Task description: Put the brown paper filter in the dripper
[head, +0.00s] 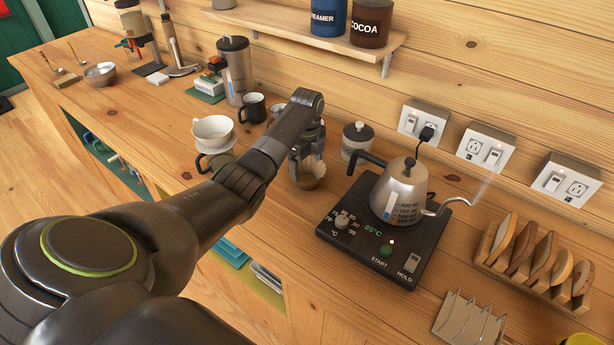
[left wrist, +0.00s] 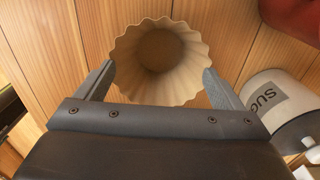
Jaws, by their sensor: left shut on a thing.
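The brown paper filter (left wrist: 158,62) is a fluted cup seen from above, between the two fingers of my left gripper (left wrist: 158,82) in the left wrist view. The gripper is shut on it. In the head view the filter (head: 309,176) shows below my left gripper (head: 308,160), over the wooden counter; I cannot tell whether it touches the wood. The white dripper (head: 213,130) stands to the left of the gripper, on top of a vessel partly hidden by my arm. My right gripper is not in view.
A kettle (head: 399,188) stands on a black heating base (head: 345,238) right of the gripper. A sugar canister (head: 356,140) is close behind; its label shows in the left wrist view (left wrist: 262,97). Dark mugs (head: 252,107) and a tall tumbler (head: 236,72) stand behind the dripper.

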